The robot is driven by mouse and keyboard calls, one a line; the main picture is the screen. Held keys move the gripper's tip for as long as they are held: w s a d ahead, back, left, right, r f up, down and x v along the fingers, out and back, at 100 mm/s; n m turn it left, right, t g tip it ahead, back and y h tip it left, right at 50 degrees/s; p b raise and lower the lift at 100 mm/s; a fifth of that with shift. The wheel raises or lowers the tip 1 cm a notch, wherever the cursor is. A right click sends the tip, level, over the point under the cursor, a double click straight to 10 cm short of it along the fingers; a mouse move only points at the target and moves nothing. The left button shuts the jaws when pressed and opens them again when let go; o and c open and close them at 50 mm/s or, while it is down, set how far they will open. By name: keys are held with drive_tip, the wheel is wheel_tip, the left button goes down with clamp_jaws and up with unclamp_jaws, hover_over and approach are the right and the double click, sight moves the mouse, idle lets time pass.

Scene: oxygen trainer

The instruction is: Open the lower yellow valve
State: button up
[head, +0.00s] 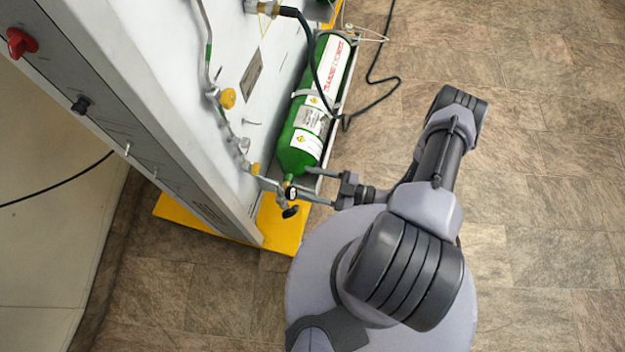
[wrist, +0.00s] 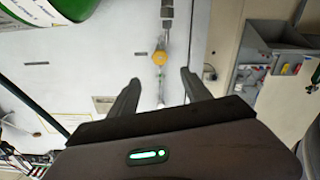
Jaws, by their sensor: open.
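The lower yellow valve (head: 255,169) is a small yellow knob on the pipe of the white panel, near its bottom in the head view. In the wrist view a yellow knob (wrist: 159,58), which appears to be the same valve, lies ahead between the fingertips. My gripper (head: 306,182) is open and empty, to the right of the valve and pointing at the panel. Its two spread fingers also show in the wrist view (wrist: 160,77). A gap seems to remain between fingertips and knob. The upper yellow valve (head: 228,98) sits higher on the same pipe.
A green oxygen cylinder (head: 303,135) stands against the panel beside the fingers. A gauge (head: 291,193) with a dark knob is close to the fingertips. A black hose (head: 319,75) runs near the cylinder. A yellow base (head: 283,228) borders the panel; floor at right is clear.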

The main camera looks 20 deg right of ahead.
drive_tip(key=b, duration=0.9)
approach(259, 169)
drive_tip(key=x, duration=0.9)
drive_tip(key=shift+s+f, duration=0.1)
